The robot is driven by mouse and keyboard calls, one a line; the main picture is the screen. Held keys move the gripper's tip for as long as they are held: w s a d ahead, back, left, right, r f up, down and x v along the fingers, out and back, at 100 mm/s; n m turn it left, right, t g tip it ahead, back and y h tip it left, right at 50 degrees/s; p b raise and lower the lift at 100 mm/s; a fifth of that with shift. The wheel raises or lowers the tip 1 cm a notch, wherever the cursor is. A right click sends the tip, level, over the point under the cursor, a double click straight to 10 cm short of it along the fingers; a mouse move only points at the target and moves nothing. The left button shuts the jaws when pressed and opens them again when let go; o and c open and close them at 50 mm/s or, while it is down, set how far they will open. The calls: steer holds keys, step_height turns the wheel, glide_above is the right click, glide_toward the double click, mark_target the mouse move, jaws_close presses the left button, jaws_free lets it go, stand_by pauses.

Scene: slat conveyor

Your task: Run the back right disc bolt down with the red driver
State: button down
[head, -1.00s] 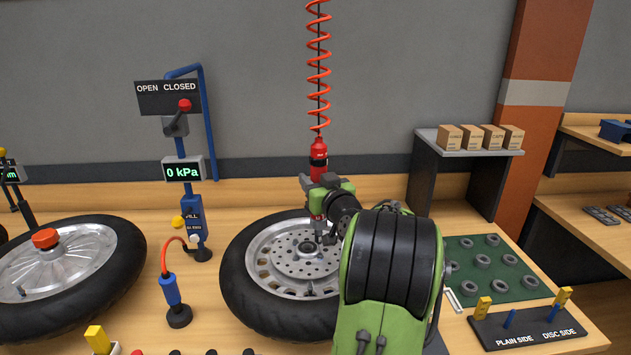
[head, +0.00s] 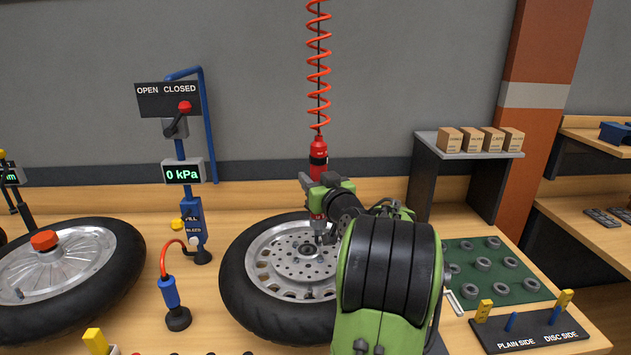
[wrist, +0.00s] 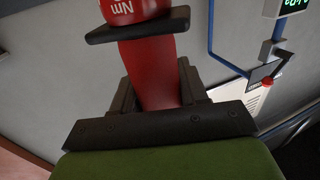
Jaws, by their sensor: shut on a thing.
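The red driver (head: 318,160) hangs upright from a coiled red hose (head: 318,70) above the right-hand wheel. My gripper (head: 319,197) is shut around its lower body. In the wrist view the red driver (wrist: 150,75) stands between my dark jaws (wrist: 155,100). The driver's lower end reaches down to the brake disc (head: 298,262) on the wheel, near the back right of the hub. The bolt under the tip is too small and partly covered to make out, so I cannot tell whether the tip touches it. My arm covers the wheel's right side.
A second wheel (head: 60,265) with a red cap lies at the left. A blue gauge post (head: 190,220) reading 0 kPa and a blue inflator (head: 174,300) stand between the wheels. A green mat (head: 490,270) with several rings lies right, before a grey shelf (head: 465,145).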

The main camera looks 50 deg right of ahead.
mark_target(316, 154)
steer(key=shift+r, duration=0.45)
steer(key=shift+r+p, duration=1.8)
steer(key=shift+r, duration=0.95)
steer(key=shift+f, duration=0.1)
